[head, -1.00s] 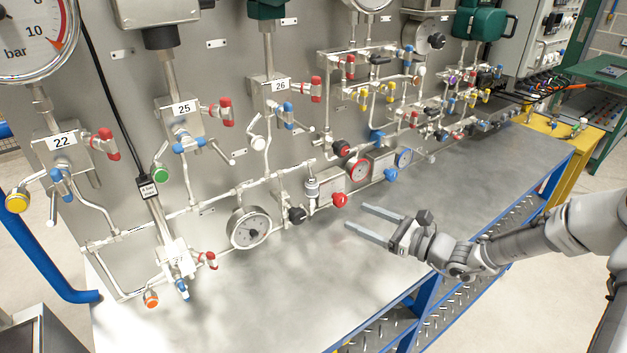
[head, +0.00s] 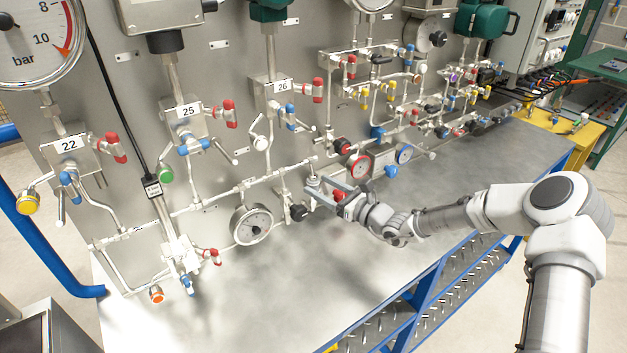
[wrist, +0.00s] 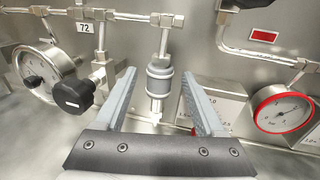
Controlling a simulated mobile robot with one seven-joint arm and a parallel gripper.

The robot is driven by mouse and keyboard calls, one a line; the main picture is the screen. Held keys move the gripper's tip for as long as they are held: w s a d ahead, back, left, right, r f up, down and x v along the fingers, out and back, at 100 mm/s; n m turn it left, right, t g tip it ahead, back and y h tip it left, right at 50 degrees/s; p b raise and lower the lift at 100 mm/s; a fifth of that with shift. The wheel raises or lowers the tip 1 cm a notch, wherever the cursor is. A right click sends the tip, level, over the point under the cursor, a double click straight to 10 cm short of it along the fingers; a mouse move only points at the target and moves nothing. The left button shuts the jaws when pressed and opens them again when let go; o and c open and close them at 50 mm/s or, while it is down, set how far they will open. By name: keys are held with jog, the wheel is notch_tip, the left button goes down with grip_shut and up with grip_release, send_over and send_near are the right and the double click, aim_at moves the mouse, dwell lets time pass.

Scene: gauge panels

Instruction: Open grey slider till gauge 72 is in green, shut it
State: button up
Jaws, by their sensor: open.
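The grey slider (wrist: 160,80) is a small upright cylinder with a pale collar below, on a thin vertical pipe. It also shows in the head view (head: 313,184), partly behind my gripper. My gripper (wrist: 158,76) is open, with one finger on each side of the slider in the wrist view and a gap on both sides. In the head view my gripper (head: 327,190) is at the pipework. The label 72 (wrist: 84,27) is at the upper left. The round gauge (wrist: 42,73) near it is seen at a slant; its needle reading is unclear. It also shows in the head view (head: 251,225).
A black knob (wrist: 74,95) is close left of my left finger. A red-rimmed gauge (wrist: 283,109) and a grey block (wrist: 215,92) are to the right. Pipes run above. The metal bench top (head: 330,270) is clear in front.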

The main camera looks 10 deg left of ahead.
aim_at(318, 185)
jog(key=shift+x, duration=1.55)
grip_shut()
